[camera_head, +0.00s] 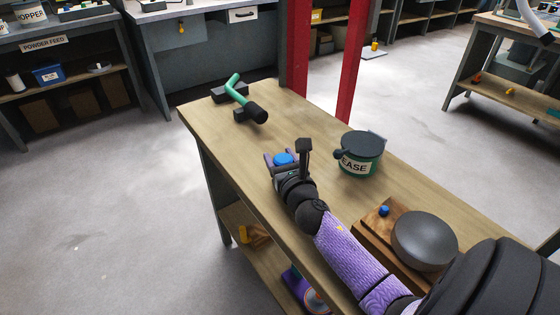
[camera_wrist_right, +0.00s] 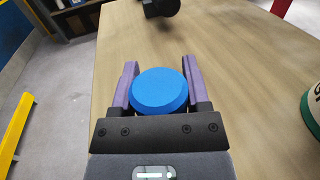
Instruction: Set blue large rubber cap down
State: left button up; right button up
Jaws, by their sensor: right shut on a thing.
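The blue large rubber cap (camera_wrist_right: 160,90) is a round blue disc between the two purple fingers of my right gripper (camera_wrist_right: 160,85). The right gripper is shut on it, with a finger against each side. In the head view the cap (camera_head: 284,159) shows at the tip of my right gripper (camera_head: 283,158), over the left edge area of the wooden workbench (camera_head: 330,225). I cannot tell whether the cap touches the bench top. My left gripper is not in view.
A green and black grease tin (camera_head: 360,154) stands right of the gripper. A green-handled tool (camera_head: 240,98) lies at the bench's far end. A wooden block (camera_head: 372,218) with a small blue piece (camera_head: 383,210) and a dark round object (camera_head: 424,240) are nearer. Bench around the cap is bare.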

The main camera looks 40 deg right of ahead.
jog(key=shift+r, duration=0.1)
jog(key=shift+f, duration=0.25)
jog(key=o, duration=1.2)
jog(key=shift+r, duration=0.1)
jog(key=shift+o, duration=0.2)
jog(key=shift+r, duration=0.3)
jog(key=v, duration=1.2)
jog(key=shift+f+p, duration=0.15)
jog(key=shift+p, duration=0.25)
